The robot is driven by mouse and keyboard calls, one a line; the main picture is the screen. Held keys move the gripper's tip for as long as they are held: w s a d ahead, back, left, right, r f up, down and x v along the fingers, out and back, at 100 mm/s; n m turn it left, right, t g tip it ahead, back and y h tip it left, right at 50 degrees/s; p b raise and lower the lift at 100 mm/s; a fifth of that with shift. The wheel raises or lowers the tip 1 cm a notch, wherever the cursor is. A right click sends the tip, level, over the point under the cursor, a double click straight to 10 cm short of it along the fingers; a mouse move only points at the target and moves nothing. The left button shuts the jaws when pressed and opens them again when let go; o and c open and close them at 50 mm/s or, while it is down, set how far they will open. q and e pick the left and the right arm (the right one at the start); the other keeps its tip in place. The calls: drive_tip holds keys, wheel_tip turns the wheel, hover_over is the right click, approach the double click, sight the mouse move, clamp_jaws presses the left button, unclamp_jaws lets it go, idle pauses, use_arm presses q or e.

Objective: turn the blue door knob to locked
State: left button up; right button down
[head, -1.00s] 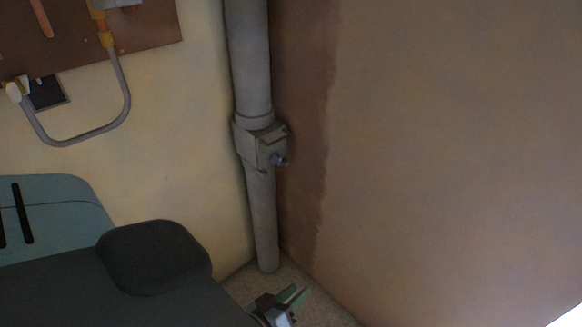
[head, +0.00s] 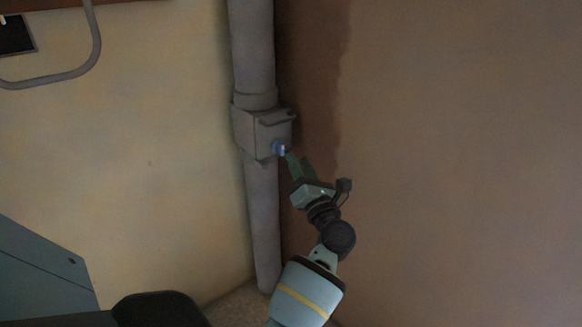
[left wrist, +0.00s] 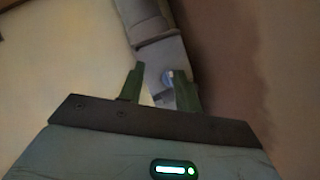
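The blue knob (head: 278,148) sits low on the front of a grey box (head: 246,130) fixed around a grey vertical pipe. My left gripper (head: 290,158) reaches up from below right, its green fingertips close to the knob. In the left wrist view, my left gripper (left wrist: 160,70) is open, its two fingers spread apart. The knob (left wrist: 168,77) shows between them, nearer the right finger. I cannot tell whether that finger touches it, and the knob's turn position is too small to read. My right gripper is not in view.
The grey pipe (head: 262,215) runs down the corner between the cream wall (head: 150,190) and the brown plaster wall (head: 460,170), which has a darker strip beside the pipe. A grey cable (head: 70,75) hangs at upper left. Space in front of the brown wall is clear.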

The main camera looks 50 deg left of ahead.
sight(283, 150)
use_arm(q)
drive_tip(key=w+n+g+h+b, duration=0.1)
drive_tip(key=n+g, duration=0.1)
drive_tip(key=n, duration=0.1)
drive_tip(key=w+a+f+n+g+h+b, duration=0.1)
drive_tip(key=n+g+b, duration=0.1)
drive_tip(key=n, duration=0.2)
drive_tip(key=w+a+f+n+g+b, duration=0.1)
drive_tip(key=n+g+b, duration=0.1)
drive_tip(key=n, duration=0.1)
drive_tip(key=shift+w+f+h, duration=0.1)
drive_tip(key=shift+w+h, duration=0.25)
drive_tip(key=shift+h, duration=0.05)
drive_tip(key=a, duration=0.4)
drive_tip(key=a+b, duration=0.1)
drive_tip(key=a, duration=0.1)
drive_tip(key=shift+w+a, duration=0.15)
drive_tip(key=shift+w, duration=0.1)
drive_tip(key=shift+w+a, duration=0.1)
drive_tip(key=shift+a, duration=0.65)
drive_tip(key=shift+c, duration=0.2)
